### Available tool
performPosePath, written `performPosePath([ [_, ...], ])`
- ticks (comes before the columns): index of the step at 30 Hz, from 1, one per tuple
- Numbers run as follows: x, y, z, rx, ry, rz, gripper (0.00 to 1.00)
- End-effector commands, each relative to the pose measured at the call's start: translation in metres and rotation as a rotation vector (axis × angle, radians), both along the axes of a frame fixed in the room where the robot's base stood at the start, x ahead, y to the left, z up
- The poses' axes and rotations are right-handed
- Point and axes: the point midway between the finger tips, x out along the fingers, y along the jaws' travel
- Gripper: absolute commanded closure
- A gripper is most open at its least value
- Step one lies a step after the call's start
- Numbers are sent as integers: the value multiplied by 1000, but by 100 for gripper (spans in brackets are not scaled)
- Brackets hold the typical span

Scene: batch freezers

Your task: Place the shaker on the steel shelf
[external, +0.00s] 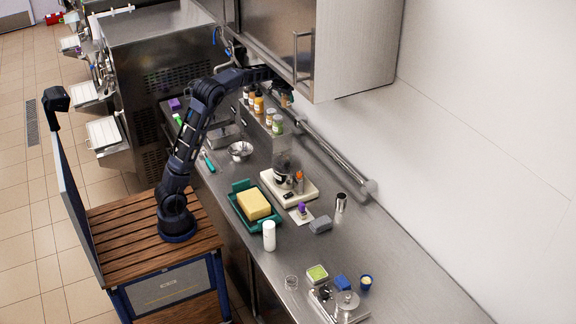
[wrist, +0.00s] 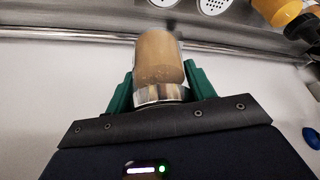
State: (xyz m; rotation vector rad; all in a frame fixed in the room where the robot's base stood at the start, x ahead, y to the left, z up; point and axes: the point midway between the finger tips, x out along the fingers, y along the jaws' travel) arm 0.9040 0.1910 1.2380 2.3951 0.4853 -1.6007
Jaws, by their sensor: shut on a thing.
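My gripper (wrist: 153,88) is shut on the shaker (wrist: 158,58), a clear jar with tan contents and a metal cap, held between the green fingers. In the external view the shaker (external: 286,100) is small and partly hidden under my wrist, beside the wall cabinet. The steel shelf (external: 256,121) carries a row of bottles and shakers below my forearm. I cannot tell whether the shaker touches the shelf.
Perforated shaker lids (wrist: 212,4) and an orange bottle (wrist: 278,12) are close by on the shelf. The steel cabinet (external: 352,50) hangs over the right side of my gripper. A wall rail (external: 335,153) runs behind the counter. Below are a green tray (external: 235,207) and a bowl (external: 240,150).

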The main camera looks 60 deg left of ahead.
Motion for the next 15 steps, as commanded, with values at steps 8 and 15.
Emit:
performPosePath([
  [8,-26,110,27,2,-1,326,71],
  [15,-45,160,43,0,0,488,71],
])
